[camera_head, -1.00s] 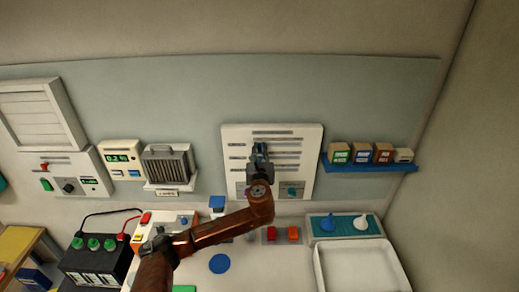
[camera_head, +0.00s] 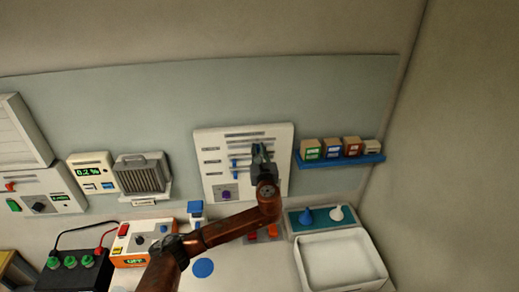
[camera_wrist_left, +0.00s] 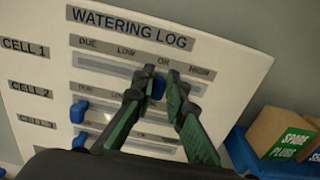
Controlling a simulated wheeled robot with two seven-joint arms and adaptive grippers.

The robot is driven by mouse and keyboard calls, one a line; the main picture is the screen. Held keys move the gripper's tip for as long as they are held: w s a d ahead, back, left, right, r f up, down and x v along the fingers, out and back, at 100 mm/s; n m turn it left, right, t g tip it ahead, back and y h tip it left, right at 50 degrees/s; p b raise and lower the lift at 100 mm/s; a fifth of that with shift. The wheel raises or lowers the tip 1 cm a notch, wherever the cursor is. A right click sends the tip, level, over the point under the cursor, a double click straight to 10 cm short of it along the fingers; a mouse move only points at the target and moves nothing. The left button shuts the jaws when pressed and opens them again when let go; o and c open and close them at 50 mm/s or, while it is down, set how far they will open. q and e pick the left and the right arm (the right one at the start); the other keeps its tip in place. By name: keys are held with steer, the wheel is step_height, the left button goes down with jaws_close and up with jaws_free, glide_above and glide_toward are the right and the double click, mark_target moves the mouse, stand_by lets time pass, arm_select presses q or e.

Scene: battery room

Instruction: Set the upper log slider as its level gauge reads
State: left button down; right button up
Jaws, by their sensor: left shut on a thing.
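The white watering log panel (camera_head: 212,139) hangs on the wall; its title and rows also show in the left wrist view (camera_wrist_left: 225,62). The upper log slider's blue knob (camera_wrist_left: 157,88) sits near the OK label of the cell 1 row. My left gripper (camera_wrist_left: 168,80) is shut on this knob; in the head view the gripper (camera_head: 260,147) covers the panel's right part. Two other blue knobs (camera_wrist_left: 80,111) (camera_wrist_left: 82,139) are further left in the lower rows. I cannot make out a level gauge reading. My right gripper is out of view.
A blue shelf (camera_head: 370,159) with small boxes (camera_head: 331,147) is right of the panel. Below are a white tray (camera_head: 340,262), a teal board with funnels (camera_head: 295,218) and a black battery (camera_head: 68,280). A grey heater-like unit (camera_head: 143,173) is left of the panel.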

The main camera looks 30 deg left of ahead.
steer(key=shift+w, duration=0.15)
arm_select(q)
steer(key=c, duration=1.9)
jaws_free()
steer(key=shift+c, duration=0.2)
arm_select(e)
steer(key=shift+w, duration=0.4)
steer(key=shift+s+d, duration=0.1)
arm_select(q)
steer(key=shift+d, duration=0.15)
steer(key=v, duration=1.2)
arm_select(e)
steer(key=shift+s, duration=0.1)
